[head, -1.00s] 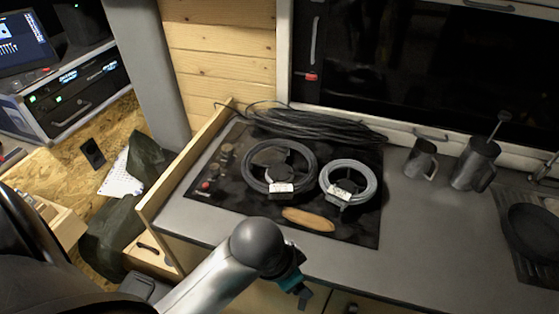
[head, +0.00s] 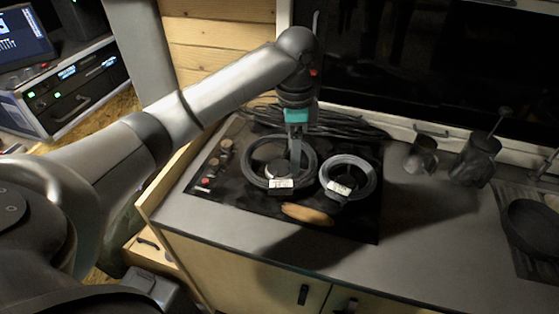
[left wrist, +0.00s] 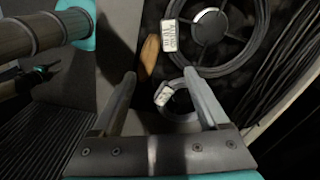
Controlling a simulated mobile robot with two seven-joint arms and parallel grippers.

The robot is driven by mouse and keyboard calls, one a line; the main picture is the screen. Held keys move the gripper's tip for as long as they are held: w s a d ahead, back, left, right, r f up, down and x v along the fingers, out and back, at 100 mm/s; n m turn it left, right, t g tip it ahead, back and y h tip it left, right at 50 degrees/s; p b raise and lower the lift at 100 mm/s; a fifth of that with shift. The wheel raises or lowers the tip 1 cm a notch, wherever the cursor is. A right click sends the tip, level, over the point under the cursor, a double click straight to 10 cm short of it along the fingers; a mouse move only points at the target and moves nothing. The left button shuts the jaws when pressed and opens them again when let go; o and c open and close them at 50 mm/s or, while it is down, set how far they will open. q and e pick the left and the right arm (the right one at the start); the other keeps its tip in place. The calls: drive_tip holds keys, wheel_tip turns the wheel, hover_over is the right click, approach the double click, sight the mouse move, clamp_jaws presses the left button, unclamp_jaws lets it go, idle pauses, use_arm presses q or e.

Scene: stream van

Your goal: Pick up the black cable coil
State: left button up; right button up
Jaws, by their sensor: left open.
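The black cable coil (head: 307,152) lies flat on the dark hob, with a white label on its near side. It also shows at the top of the left wrist view (left wrist: 243,56). My left gripper (head: 295,168) is open and empty, pointing down; in the head view its fingers cover part of the coil's middle. In the left wrist view the open fingers (left wrist: 160,75) stand apart, with a smaller grey coil (left wrist: 180,117) partly behind one of them. A small dark shape with teal at the left wrist view's left edge may be my right gripper; its jaws are unclear.
The grey coil (head: 369,183) lies right of the black one. A brown oval object (head: 307,215) lies in front. Loose black cables (head: 345,129) run behind. Metal mugs (head: 422,156) and a dark pan (head: 535,228) stand to the right. The counter's front right is clear.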

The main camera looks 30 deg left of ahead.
use_arm(q)
wheel_tip(320, 180, up, 2)
drive_tip(key=a, duration=0.2)
hover_over(283, 183)
drive_tip(key=f, duration=0.6)
drive_tip(key=d+f, duration=0.1)
drive_tip(key=f, duration=0.2)
drive_tip(key=shift+f+b, duration=0.1)
drive_tip(key=shift+b, duration=0.3)
drive_tip(key=shift+a+f, duration=0.25)
drive_tip(key=shift+f, duration=1.1)
drive_tip(key=shift+a+f, duration=0.2)
drive_tip(key=shift+f, duration=1.1)
drive_tip(key=shift+c, duration=0.3)
clamp_jaws()
drive_tip(key=shift+r, duration=0.1)
